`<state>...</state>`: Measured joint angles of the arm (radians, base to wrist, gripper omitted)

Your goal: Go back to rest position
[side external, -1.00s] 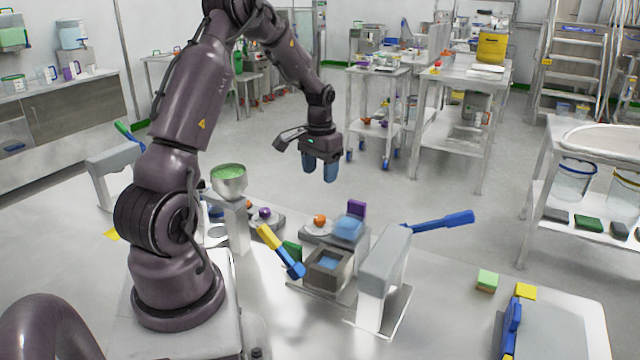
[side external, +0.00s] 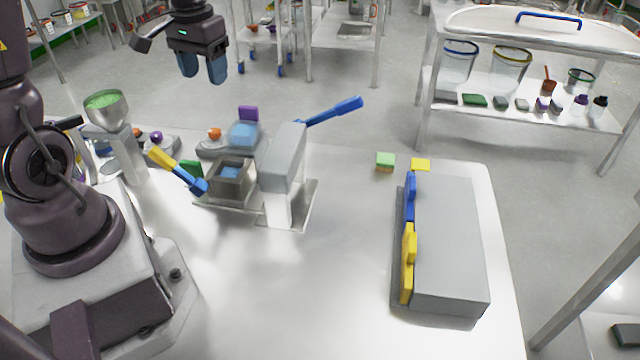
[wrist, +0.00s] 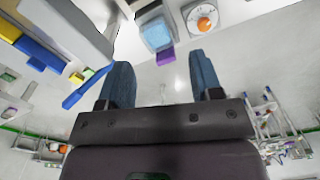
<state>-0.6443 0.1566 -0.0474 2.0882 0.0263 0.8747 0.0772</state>
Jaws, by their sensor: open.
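My gripper (side external: 217,70) hangs in the air with its blue fingers pointing down, beyond the far edge of the steel table (side external: 270,290). Its fingers are apart and nothing is between them. In the wrist view my gripper (wrist: 160,85) shows both fingers spread, with the table's far edge and floor behind. The nearest items on the table are a translucent blue block (side external: 243,134), a purple block (side external: 248,113) and an orange knob (side external: 214,133). The gripper is clear of them all.
A grey press (side external: 284,160) with a blue lever (side external: 335,111) stands mid-table, beside an open grey box (side external: 232,180). A funnel of green granules (side external: 105,105) stands near my base. A grey case (side external: 450,245) lies at right. The front middle table is clear.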

